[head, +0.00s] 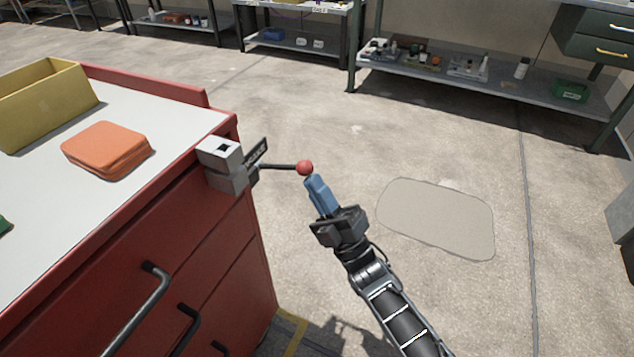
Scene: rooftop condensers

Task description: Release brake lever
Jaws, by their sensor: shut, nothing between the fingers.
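The brake lever (280,166) is a thin dark rod with a red ball knob (305,168) at its right end. It sticks out roughly level to the right from a grey bracket (228,170) on the corner of a red cabinet. A small dark label plate (257,152) stands by the bracket. My gripper (311,180) has blue fingers that are shut and empty. Its fingertips are just below the red knob in the picture; I cannot tell whether they touch it.
The red cabinet (190,262) fills the left, with dark drawer handles on its front. On its white top are an orange folded cloth (107,149) and a yellow bin (45,104). Shelving benches (480,82) stand at the back. Concrete floor to the right is clear, with a pale patch (437,217).

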